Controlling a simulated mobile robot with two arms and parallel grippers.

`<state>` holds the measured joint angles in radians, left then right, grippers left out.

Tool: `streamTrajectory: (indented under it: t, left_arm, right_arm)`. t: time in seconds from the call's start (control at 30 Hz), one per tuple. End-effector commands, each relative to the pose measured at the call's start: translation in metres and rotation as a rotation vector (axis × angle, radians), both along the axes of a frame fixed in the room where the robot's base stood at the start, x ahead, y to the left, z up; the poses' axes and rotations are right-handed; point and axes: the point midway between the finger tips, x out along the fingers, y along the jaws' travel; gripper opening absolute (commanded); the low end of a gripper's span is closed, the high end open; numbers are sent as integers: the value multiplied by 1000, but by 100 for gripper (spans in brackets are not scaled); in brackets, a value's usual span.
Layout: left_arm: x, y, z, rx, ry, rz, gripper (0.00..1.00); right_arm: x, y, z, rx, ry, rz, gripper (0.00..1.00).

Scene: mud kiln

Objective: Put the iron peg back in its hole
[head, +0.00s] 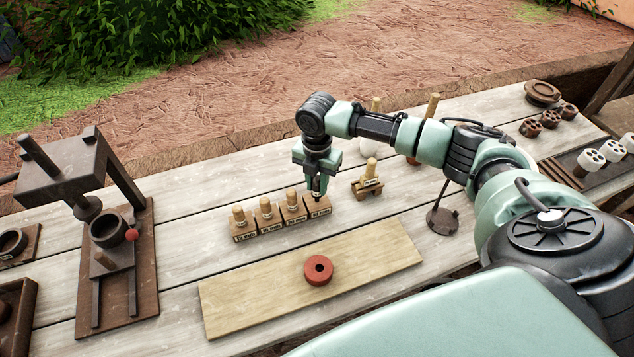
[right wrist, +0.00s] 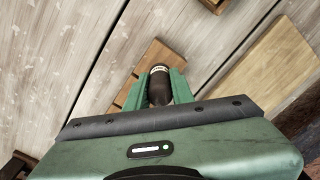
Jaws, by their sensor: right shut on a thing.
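My right gripper (head: 316,184) points down over the right end of a row of wooden blocks. It is shut on the dark iron peg (right wrist: 159,86), which stands between the green fingers in the right wrist view. The peg's lower end shows in the head view at the rightmost block (head: 320,208). I cannot tell whether its tip is in the hole or just above it; the hole is hidden. My left gripper is not in view.
A pale board (head: 230,301) with a red ring (head: 318,270) lies in front of the row. A small wooden stand (head: 368,188) with a peg is just to the right. A dark wooden press (head: 70,170) stands at the left. Bare tabletop lies between.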

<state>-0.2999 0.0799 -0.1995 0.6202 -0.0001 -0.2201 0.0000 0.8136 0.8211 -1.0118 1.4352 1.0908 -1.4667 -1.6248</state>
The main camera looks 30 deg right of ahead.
Motion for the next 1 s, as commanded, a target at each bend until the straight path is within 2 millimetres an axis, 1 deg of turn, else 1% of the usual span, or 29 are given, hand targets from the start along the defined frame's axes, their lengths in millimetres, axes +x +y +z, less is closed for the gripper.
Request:
streamTrajectory:
  t: [1.0]
  left_arm:
    - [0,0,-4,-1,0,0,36]
  right_arm:
    - [0,0,-13,0,0,0,0]
